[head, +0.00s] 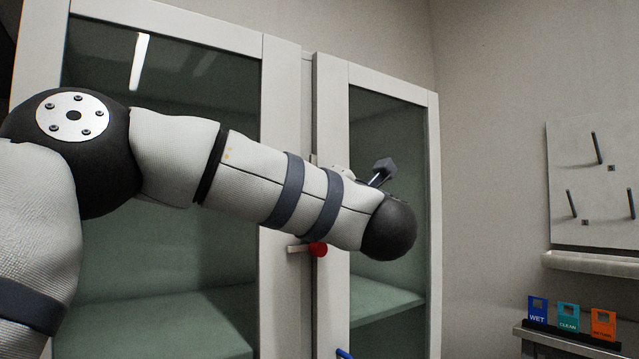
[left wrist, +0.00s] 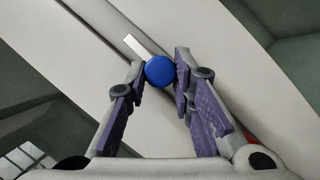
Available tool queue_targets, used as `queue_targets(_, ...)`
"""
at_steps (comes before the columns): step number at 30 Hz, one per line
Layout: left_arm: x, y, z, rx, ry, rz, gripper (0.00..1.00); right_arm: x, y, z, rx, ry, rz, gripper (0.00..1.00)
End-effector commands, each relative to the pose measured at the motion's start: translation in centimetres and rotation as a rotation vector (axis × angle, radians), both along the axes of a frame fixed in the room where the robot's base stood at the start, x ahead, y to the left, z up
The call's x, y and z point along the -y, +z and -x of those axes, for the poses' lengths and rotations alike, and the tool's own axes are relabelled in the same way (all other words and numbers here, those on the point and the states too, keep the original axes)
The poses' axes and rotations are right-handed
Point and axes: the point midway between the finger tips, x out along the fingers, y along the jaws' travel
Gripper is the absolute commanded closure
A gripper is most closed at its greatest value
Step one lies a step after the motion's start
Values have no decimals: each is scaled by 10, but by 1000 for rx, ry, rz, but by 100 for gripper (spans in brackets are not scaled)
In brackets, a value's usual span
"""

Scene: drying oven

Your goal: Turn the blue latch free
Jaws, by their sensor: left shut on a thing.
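In the head view my left arm crosses in front of the doors and hides the gripper and this knob. My right gripper is in neither view.
A red knob (head: 318,250) with a pale bar sits lower on the door seam, below my arm. A blue piece (head: 344,353) shows at the bottom edge. The glass doors are shut. A pegboard (head: 590,225) and WET (head: 537,311), CLEAN (head: 568,317) and orange (head: 603,324) cards stand at right.

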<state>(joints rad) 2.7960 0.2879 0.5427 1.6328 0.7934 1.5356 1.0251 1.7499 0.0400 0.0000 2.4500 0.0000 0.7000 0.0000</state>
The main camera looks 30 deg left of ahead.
Motion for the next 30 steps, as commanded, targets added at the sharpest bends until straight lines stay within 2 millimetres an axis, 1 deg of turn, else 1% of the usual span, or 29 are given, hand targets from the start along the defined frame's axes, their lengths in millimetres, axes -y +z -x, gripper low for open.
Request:
queue_targets(9, 0, -1, -1, 60, 1, 27, 100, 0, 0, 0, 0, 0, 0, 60)
queue_targets(22, 0, -1, -1, 66, 0, 29, 100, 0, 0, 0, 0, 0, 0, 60)
queue_targets(23, 0, -1, -1, 66, 0, 29, 71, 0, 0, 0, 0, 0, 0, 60)
queue_targets(24, 0, -1, -1, 66, 0, 29, 62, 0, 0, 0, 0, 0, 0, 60)
queue_targets(25, 0, -1, -1, 66, 0, 29, 57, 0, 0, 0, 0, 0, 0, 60)
queue_targets(30, 0, -1, -1, 66, 1, 28, 57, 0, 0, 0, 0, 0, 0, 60)
